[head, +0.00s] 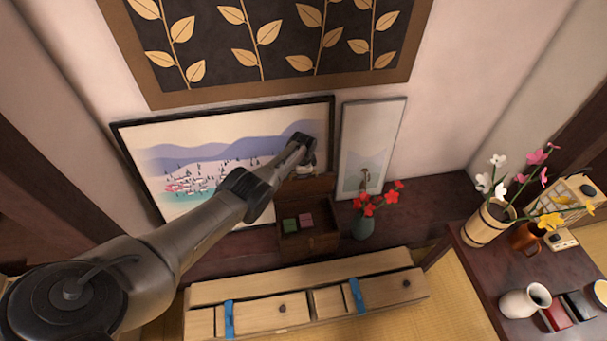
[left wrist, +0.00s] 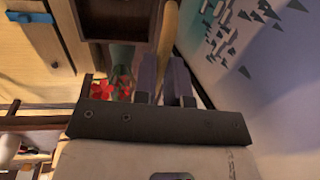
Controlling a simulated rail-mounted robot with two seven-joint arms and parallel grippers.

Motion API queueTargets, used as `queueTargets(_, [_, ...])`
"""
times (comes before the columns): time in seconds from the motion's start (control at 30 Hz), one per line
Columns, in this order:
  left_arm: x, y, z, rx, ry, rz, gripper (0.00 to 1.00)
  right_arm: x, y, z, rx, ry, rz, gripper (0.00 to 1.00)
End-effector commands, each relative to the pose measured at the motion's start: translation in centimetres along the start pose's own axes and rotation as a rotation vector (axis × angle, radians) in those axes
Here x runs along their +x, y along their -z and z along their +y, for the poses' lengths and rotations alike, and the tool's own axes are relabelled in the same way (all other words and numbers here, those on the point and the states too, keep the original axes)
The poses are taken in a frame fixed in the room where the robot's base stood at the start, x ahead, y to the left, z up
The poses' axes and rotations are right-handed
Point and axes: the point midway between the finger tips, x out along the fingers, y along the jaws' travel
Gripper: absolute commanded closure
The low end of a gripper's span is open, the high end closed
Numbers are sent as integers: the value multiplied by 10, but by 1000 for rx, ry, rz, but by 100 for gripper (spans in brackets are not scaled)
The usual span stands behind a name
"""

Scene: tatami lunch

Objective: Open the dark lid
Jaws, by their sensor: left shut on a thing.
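A small dark wooden box (head: 318,243) stands on the dark shelf against the wall. Its dark lid (head: 318,187) is raised and stands up at the back of the box. A green block (head: 290,225) and a pink block (head: 306,220) show inside. My left gripper (head: 306,172) is at the top edge of the lid. In the left wrist view its two fingers (left wrist: 165,85) are closed on either side of the lid's edge (left wrist: 168,40). The box (left wrist: 112,20) shows there beside the lid. My right gripper is in neither view.
A teal vase with red flowers (head: 363,227) stands close to the right of the box. Framed pictures (head: 160,150) lean on the wall behind. A pale wooden drawer chest (head: 255,312) is in front. A dark table (head: 475,262) with vases and cups is at the right.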

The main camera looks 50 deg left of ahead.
Motion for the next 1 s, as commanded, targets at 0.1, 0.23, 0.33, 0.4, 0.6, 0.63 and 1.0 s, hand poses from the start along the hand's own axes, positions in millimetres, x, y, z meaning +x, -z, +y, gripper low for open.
queueTargets(0.1, [2,-1,1,-1,-2,-2,100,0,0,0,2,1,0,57])
queueTargets(0.23, [2,-1,1,-1,-2,-2,100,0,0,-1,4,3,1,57])
queueTargets(0.33, [2,-1,1,-1,-2,-3,84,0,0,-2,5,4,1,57])
queueTargets(0.4, [2,-1,1,-1,-2,-2,77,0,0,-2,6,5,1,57])
queueTargets(0.6, [1,0,1,0,-1,-2,62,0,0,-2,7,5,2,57])
queueTargets(0.63, [1,0,1,0,-1,-1,62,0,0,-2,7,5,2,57])
queueTargets(1.0, [-14,0,0,0,0,-1,62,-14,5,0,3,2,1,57])
